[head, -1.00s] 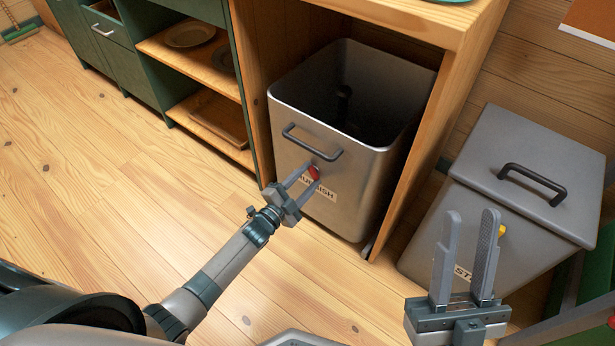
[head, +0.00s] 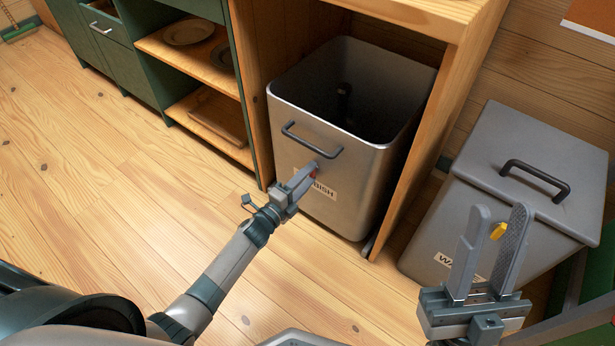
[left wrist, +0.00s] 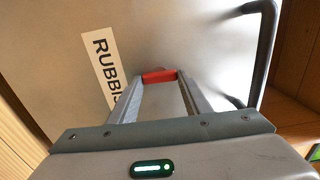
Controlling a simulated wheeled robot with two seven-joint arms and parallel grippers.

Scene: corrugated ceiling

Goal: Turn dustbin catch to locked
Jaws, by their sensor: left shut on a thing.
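The dustbin (head: 352,207) is a grey metal bin with an open top, standing in the wooden cabinet bay, with a black handle and a RUBBISH label (head: 323,189) on its front. Its red catch (head: 314,173) sits on the front below the handle, partly hidden by my left gripper (head: 306,177). In the left wrist view the red catch (left wrist: 159,76) lies crosswise between the fingertips, and my left gripper (left wrist: 160,82) is shut on it. My right gripper (head: 500,212) is open and empty in front of the lidded bin.
A grey lidded bin (head: 520,180) with a black handle and a yellow catch (head: 498,231) stands at the right. The cabinet's wooden side panel (head: 425,140) separates the two bins. Green shelves with plates are at the left. The wooden floor (head: 90,190) at the left is clear.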

